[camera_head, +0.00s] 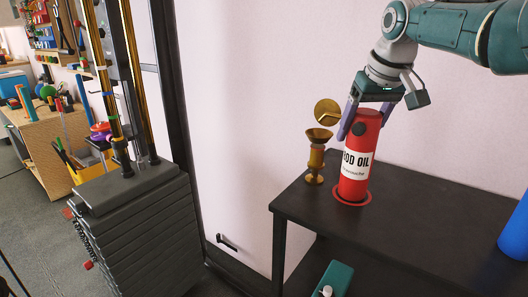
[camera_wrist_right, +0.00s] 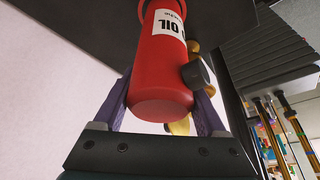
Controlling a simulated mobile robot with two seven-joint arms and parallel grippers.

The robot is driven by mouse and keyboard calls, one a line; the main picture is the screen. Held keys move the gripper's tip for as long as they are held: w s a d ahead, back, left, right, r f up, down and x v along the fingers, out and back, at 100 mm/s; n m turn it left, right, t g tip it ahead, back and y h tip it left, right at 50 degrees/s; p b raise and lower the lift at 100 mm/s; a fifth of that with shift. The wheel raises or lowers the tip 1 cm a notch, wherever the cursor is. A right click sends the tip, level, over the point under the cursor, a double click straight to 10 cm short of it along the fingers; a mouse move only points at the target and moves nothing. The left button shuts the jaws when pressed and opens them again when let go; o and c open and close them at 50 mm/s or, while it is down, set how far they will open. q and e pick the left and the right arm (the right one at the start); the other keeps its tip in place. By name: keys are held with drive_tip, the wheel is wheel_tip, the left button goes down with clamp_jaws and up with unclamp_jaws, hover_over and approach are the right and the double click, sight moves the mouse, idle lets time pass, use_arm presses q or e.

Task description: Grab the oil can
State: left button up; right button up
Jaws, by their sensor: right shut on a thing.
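The red oil can (camera_head: 355,178), with a white label reading "OOD OIL", stands upright on the dark table (camera_head: 420,212), inside a red ring at its base. My right gripper (camera_head: 360,122) reaches down from above with its purple fingers on either side of the can's upper part and is shut on it. In the right wrist view the can (camera_wrist_right: 160,75) sits between the two fingers (camera_wrist_right: 165,105), with its dark round cap (camera_wrist_right: 196,75) to the right. My left gripper is not in view.
A brass goblet-like piece (camera_head: 316,158) stands just left of the can, with a gold disc (camera_head: 327,112) behind it. A blue cylinder (camera_head: 515,235) is at the table's right edge. A teal object (camera_head: 338,278) lies lower down.

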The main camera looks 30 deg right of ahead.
clamp_jaws()
idle(0.3)
drive_tip(key=shift+r, duration=0.15)
